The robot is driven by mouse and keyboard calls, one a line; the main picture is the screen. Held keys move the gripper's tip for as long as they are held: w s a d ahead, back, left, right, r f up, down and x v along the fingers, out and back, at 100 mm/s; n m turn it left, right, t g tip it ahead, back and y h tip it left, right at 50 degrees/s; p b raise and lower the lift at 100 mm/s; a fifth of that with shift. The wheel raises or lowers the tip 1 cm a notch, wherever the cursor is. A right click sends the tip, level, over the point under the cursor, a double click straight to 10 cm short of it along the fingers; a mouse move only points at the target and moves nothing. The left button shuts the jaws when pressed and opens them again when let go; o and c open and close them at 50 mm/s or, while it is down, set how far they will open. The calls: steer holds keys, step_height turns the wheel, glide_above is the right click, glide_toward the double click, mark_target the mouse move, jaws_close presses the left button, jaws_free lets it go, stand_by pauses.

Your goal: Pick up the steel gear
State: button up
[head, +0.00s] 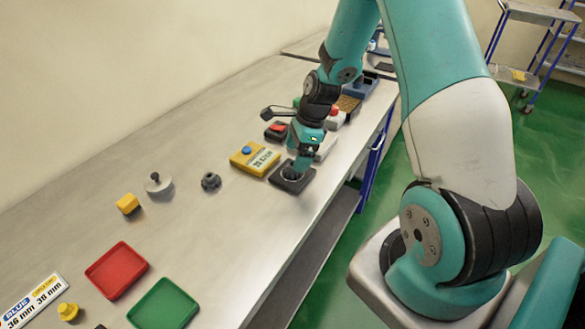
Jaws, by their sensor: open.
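My gripper (297,170) is open and points down over a dark square block or tray (293,184) near the table's front edge. A small dark round thing shows at the fingertips; I cannot tell whether it is a separate part or whether the fingers touch it. A small dark grey, knobbly round piece (211,182) stands on the bare table left of my gripper and looks gear-like. A silver disc with an upright stem (158,185) stands further left. I cannot tell for sure which piece is the steel gear.
A yellow box with a blue button (254,159) stands just left of my gripper. A black and red item (276,131) is behind. A yellow block (128,204), red tray (117,270), green tray (163,305), yellow knob (69,312) and label card (35,303) lie left. The middle front is clear.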

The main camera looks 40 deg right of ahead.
steer(key=p+x, duration=0.1)
steer(key=x, duration=0.3)
steer(key=shift+s+a+f, duration=0.1)
steer(key=shift+f, duration=0.05)
steer(key=c, duration=1.2)
steer(key=shift+c, duration=0.2)
